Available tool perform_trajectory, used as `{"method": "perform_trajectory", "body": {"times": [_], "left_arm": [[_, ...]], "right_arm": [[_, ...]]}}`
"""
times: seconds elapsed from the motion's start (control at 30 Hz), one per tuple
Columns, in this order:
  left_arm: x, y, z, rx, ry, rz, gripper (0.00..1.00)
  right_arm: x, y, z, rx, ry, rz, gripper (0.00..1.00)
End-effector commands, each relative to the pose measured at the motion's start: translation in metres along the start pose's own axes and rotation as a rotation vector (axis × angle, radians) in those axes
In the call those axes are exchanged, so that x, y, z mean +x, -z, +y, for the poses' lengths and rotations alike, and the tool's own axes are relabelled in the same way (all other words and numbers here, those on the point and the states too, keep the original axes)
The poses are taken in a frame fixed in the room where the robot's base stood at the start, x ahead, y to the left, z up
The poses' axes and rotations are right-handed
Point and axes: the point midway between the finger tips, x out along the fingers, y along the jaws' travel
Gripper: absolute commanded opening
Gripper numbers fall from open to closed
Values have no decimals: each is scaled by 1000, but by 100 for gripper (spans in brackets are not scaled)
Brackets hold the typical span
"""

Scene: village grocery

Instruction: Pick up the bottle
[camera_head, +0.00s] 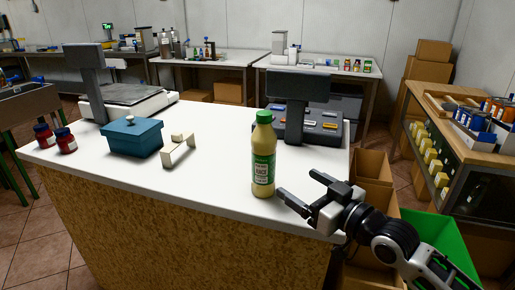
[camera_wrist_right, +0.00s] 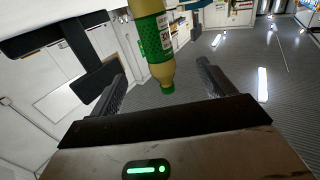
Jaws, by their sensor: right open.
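The bottle (camera_head: 263,158) is pale yellow with a green cap and a green and white label. It stands upright on the white counter (camera_head: 210,199) near its front right edge. My right gripper (camera_head: 300,187) comes in from the right, open, its fingers pointing left at the bottle's lower part. It is just right of the bottle and apart from it. In the right wrist view the bottle (camera_wrist_right: 155,42) appears upside down ahead of and between the open fingers (camera_wrist_right: 163,85). My left gripper is not in view.
A register (camera_head: 300,105) stands behind the bottle. A blue box (camera_head: 134,138), a small cream stand (camera_head: 178,152), red jars (camera_head: 66,140) and a scale (camera_head: 125,97) are on the left of the counter. Boxes (camera_head: 371,168) and a green bin (camera_head: 440,235) lie right of it.

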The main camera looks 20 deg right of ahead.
Motion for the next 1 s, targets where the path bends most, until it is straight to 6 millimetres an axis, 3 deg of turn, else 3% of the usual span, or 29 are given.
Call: {"method": "perform_trajectory", "body": {"times": [0.4, 0.77, 1.0], "left_arm": [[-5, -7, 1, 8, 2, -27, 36], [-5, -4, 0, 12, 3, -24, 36], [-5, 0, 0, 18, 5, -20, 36]], "right_arm": [[81, 7, 1, 2, 2, 9, 81], [114, 8, 3, 1, 2, 6, 81], [149, 12, 7, 1, 2, 6, 81]]}}
